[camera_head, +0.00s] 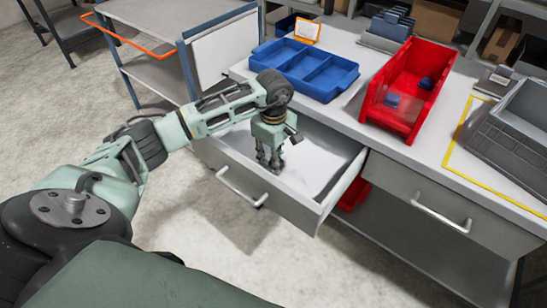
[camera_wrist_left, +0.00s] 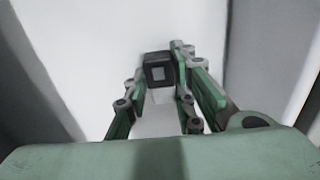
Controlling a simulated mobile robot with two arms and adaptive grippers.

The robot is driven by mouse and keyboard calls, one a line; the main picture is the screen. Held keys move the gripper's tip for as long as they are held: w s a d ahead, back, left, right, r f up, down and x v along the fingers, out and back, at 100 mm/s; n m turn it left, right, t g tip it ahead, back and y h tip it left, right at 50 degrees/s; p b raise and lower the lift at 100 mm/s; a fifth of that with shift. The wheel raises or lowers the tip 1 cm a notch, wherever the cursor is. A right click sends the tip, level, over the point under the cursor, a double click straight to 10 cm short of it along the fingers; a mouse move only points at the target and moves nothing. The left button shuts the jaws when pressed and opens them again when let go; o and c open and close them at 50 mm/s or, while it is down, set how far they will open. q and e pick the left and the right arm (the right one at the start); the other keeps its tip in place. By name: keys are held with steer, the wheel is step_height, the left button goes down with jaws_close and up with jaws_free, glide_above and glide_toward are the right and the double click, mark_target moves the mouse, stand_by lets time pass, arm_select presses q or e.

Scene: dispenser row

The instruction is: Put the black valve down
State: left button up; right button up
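My left gripper (camera_head: 270,164) points down into the open drawer (camera_head: 328,194), near its bottom. In the left wrist view the black valve (camera_wrist_left: 158,69) shows as a dark square block with a grey middle. It sits between the fingertips of the left gripper (camera_wrist_left: 160,75), with a finger close against each side, and the gripper looks shut on it. Pale drawer floor shows around the valve; whether the valve touches the floor I cannot tell. In the head view the valve is hard to make out among the dark fingers. My right gripper is not in view.
A blue divided tray (camera_head: 325,90) and a red bin (camera_head: 377,112) with small blue items stand on the worktop above the drawer. A grey container (camera_head: 525,118) stands at the right. The drawer floor right of the gripper is clear. A cart (camera_head: 160,75) stands behind left.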

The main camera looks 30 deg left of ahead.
arm_select(q)
steer(key=o, duration=0.3)
steer(key=shift+o, duration=0.2)
steer(key=shift+r, duration=0.15)
steer(key=shift+r, duration=0.2)
step_height(320, 180, up, 12)
steer(key=b, duration=0.1)
steer(key=shift+f, duration=0.15)
